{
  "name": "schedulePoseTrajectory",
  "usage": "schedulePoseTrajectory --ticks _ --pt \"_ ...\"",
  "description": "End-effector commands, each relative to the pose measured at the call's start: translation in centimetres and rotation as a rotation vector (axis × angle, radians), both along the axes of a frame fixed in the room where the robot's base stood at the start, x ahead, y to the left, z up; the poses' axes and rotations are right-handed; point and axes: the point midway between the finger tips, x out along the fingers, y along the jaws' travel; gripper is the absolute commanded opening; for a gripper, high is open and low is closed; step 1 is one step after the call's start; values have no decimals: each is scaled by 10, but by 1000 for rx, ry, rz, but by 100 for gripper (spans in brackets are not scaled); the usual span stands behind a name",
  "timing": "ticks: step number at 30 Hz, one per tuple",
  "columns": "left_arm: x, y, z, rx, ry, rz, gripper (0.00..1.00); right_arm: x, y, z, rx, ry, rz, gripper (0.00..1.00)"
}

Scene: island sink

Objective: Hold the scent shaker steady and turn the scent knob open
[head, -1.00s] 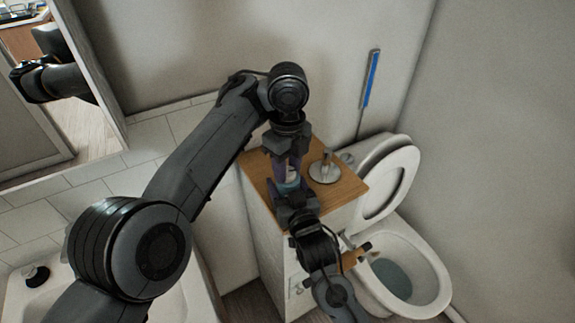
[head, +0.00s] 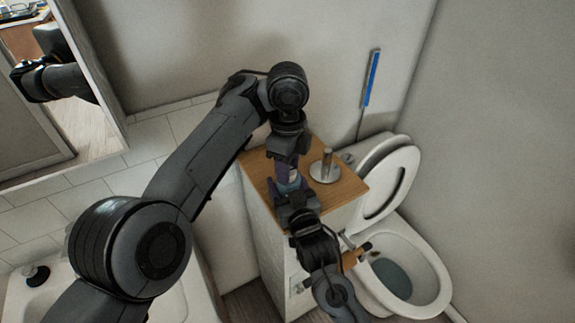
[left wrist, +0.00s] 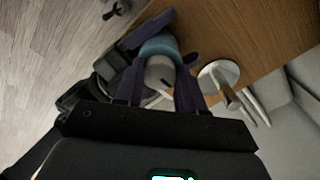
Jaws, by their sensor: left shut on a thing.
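The scent shaker, blue-teal with a grey top, stands near the front of the wooden cabinet top (head: 340,188). In the head view only a small teal part of the scent shaker (head: 290,186) shows between my grippers. In the left wrist view its blue body (left wrist: 160,46) and grey scent knob (left wrist: 160,71) show. My left gripper (head: 287,166) reaches in from above, with its purple fingers on both sides of the knob, shut on it. My right gripper (head: 289,187) is at the body from the front, its fingers on either side; their contact is mostly hidden.
A metal stand with an upright post (head: 325,168) is close to the right of the shaker. A toilet with a raised lid (head: 388,185) is to the right of the cabinet. A blue-handled item (head: 371,80) hangs at the wall. A basin (head: 45,285) is at lower left.

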Motion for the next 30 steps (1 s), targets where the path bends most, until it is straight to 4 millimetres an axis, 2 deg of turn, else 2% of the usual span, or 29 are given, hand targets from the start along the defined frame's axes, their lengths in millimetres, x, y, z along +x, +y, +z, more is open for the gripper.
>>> schedulePoseTrajectory --ticks 2,3,8,23,30 --pt "0 0 1 0 -1 -1 8 0 0 -1 -1 2 -1 29" --pt "0 0 1 0 -1 -1 42 0 0 -1 -1 2 -1 29" --pt "0 0 0 0 -1 -1 65 0 0 -1 -1 2 -1 29" --pt "0 0 0 0 0 -18 65 0 0 -1 -1 2 -1 29" --pt "0 0 0 1 0 -156 65 0 0 -1 -1 2 -1 29"
